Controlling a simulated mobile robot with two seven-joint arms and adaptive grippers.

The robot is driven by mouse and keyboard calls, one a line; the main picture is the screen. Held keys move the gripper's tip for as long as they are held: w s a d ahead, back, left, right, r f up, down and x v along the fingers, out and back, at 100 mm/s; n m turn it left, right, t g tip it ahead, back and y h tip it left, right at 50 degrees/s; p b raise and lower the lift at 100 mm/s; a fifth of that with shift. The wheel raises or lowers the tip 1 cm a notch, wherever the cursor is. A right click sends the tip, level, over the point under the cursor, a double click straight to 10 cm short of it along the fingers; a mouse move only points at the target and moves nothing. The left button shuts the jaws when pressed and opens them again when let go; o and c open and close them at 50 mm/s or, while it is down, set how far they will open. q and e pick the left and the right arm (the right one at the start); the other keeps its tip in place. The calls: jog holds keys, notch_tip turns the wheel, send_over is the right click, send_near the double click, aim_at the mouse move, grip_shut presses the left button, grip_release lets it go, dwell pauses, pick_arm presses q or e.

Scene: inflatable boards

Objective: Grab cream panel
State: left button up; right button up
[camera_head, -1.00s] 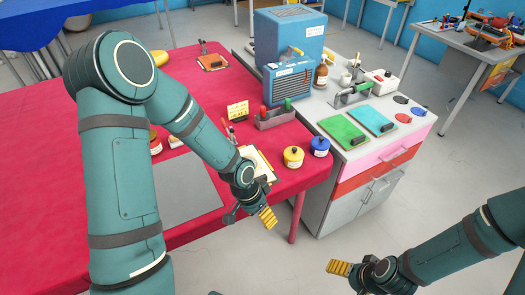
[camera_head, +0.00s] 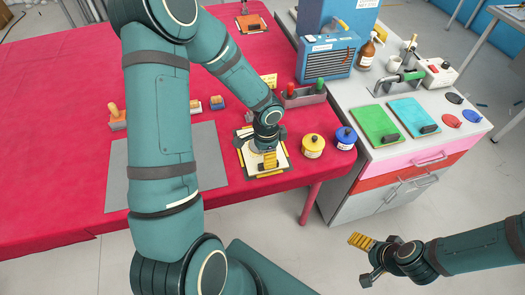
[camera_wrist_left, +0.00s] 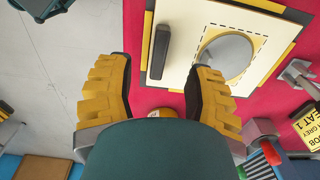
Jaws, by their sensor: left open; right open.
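The cream panel (camera_head: 249,160) lies flat near the front edge of the red table, partly hidden by my left gripper. In the left wrist view the cream panel (camera_wrist_left: 188,22) has a dark bar handle (camera_wrist_left: 158,52) and a grey oval inside a dashed outline. My left gripper (camera_head: 268,158) is over the panel, open and empty. In the left wrist view its yellow fingers (camera_wrist_left: 158,95) are spread, with the handle ahead between their lines. I see no contact with the panel. My right gripper (camera_head: 366,258) is open and empty over the floor at lower right.
A yellow jar (camera_head: 313,145) and a blue jar (camera_head: 345,137) stand just right of the panel. Behind is a grey tool holder (camera_head: 303,97). A grey mat (camera_head: 116,172) lies to the left. A cabinet with green (camera_head: 376,124) and cyan (camera_head: 413,116) boards stands at right.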

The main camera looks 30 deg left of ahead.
pick_arm(q)
jog(key=shift+w+d+f+b, duration=0.1)
jog(key=shift+f+b, duration=0.1)
jog(key=shift+f, duration=0.9)
jog(key=shift+w+d+f+b, duration=0.1)
jog(key=shift+w+f+b, duration=0.05)
jog(key=shift+f, duration=0.95)
jog(key=shift+w+d+f+b, duration=0.1)
jog(key=shift+f+b, duration=0.1)
jog(key=shift+f, duration=0.9)
grip_shut()
